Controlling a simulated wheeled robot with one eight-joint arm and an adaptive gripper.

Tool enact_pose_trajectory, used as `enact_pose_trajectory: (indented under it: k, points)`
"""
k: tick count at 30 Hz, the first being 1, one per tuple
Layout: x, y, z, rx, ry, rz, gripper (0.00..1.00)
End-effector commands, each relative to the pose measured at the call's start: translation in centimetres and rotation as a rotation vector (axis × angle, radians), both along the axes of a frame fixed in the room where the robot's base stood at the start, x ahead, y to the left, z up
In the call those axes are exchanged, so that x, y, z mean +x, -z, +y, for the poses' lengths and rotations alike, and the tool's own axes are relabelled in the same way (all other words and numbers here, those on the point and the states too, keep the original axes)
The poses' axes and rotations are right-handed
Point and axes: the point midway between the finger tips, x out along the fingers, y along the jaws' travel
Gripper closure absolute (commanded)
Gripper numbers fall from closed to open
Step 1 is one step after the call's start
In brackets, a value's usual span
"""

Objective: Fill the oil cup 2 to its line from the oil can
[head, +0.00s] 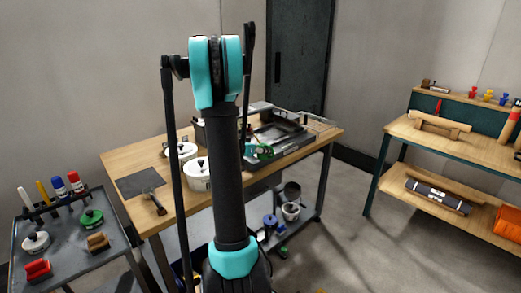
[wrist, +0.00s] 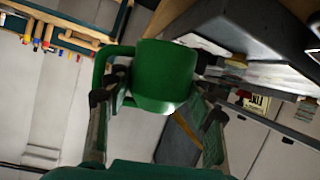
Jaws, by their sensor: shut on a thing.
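A green can with a loop handle (wrist: 165,75), which I take for the oil can, is between the fingers of my gripper (wrist: 155,115) in the wrist view. The fingers are shut on it near its handle side. My arm hides most of my gripper there. I cannot make out oil cup 2 or its line in either view. The wrist view is strongly tilted, and I cannot tell the can's spout or tilt.
White lidded pots (head: 198,175) stand on the bench (head: 120,160), with a dark mat (head: 138,183) at its left. A tool cart (head: 70,240) stands at the left. A two-level shelf (head: 440,140) stands at the right. Open floor (head: 340,220) lies between bench and shelf.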

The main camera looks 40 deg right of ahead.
Motion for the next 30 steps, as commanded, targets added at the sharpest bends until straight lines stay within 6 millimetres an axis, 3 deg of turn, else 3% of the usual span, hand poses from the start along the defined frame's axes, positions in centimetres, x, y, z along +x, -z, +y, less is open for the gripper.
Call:
enact_pose_trajectory:
  k: [12, 30]
  points:
    - [-2.1, -0.5, -0.1, -0.04, 0.0, 0.504, 0.73]
    - [-2.3, -2.1, -0.2, -0.053, 0.0, 0.66, 0.73]
